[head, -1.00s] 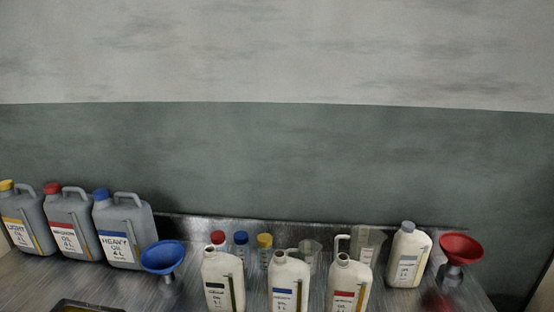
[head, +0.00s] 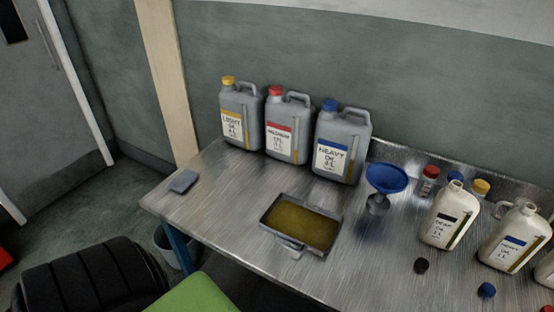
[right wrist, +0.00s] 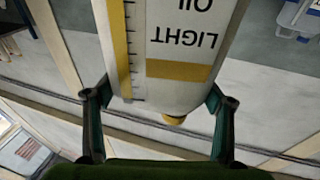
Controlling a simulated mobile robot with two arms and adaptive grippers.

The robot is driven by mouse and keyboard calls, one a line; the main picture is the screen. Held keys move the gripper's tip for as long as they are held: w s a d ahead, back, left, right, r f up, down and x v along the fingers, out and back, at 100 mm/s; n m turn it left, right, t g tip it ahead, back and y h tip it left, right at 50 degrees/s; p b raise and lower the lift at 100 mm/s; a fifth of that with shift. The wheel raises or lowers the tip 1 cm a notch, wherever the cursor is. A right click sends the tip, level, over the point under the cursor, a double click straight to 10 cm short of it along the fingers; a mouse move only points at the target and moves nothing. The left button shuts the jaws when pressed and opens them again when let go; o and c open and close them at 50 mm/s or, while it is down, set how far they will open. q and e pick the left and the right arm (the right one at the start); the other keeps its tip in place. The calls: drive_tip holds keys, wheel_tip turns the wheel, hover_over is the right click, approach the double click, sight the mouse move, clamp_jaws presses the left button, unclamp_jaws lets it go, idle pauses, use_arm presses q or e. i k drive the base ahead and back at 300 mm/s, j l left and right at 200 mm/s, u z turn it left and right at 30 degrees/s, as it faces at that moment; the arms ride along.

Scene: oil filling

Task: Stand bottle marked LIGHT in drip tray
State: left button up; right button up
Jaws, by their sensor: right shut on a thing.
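The bottle marked LIGHT (right wrist: 185,55) is pale, with a yellow label band, and appears upside down in the right wrist view. My right gripper (right wrist: 157,98) is shut on it, a finger on each side. Something yellow, seemingly its cap (right wrist: 174,120), shows at the lower edge of the bottle. The drip tray (head: 283,239) is a shallow grey metal pan on the bench in the head view, with brownish-yellow oil showing inside and nothing standing in it. The held bottle and both grippers are outside the head view.
Grey LIGHT (head: 240,115), MEDIUM (head: 287,127) and HEAVY (head: 341,145) canisters stand behind the tray. A blue funnel (head: 386,179) and pale bottles (head: 449,217) stand to its right. A black cap (head: 421,266) and blue cap (head: 487,290) lie in front. Bench left of the tray is mostly clear.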

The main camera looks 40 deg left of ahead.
sight(286, 218)
drive_tip(key=k+j, duration=0.1)
drive_tip(key=j, duration=0.8)
drive_tip(key=k+j+z, duration=0.1)
drive_tip(key=j, duration=0.35)
drive_tip(key=k+j, duration=0.15)
drive_tip(key=j, duration=0.75)
drive_tip(key=k+j, duration=0.15)
drive_tip(key=j, duration=0.3)
drive_tip(key=k+j+z, duration=0.1)
drive_tip(key=j, duration=0.35)
drive_tip(key=k+j, duration=0.1)
drive_tip(key=j, duration=2.25)
drive_tip(key=i+z, duration=0.05)
drive_tip(key=i, duration=0.05)
